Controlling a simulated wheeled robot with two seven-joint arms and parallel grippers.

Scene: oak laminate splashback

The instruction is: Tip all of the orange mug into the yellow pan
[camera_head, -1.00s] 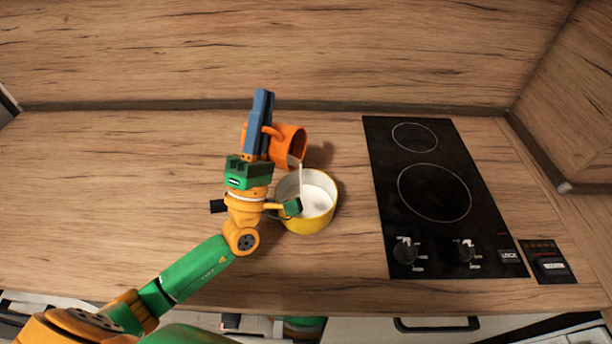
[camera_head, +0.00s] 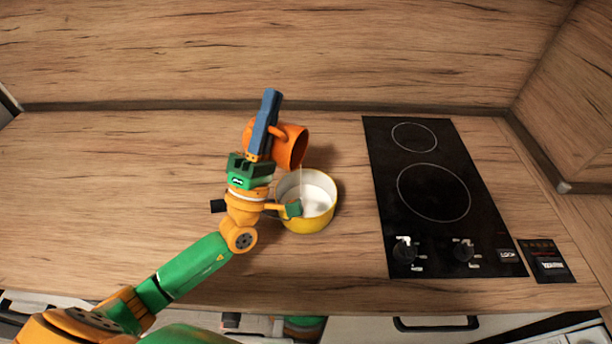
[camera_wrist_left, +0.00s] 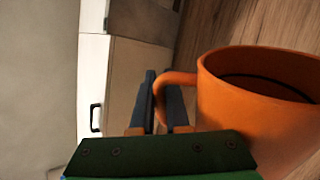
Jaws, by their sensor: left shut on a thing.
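The orange mug (camera_head: 291,147) hangs tilted far over to the right, its mouth above and behind the yellow pan (camera_head: 308,225). My left gripper (camera_head: 268,104) is shut on the mug's handle; the handle between the blue fingers also shows in the left wrist view, beside the mug's body (camera_wrist_left: 245,115). White contents (camera_head: 315,200) cover the pan's bottom. The pan stands upright on the counter, partly covered by my left arm. How much is left in the mug is hidden. My right gripper is out of view.
A black cooktop (camera_head: 433,192) with two rings and knobs lies right of the pan, with a gap of bare counter between. The wooden splashback (camera_head: 300,55) rises behind. The counter (camera_head: 110,200) on the left is clear.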

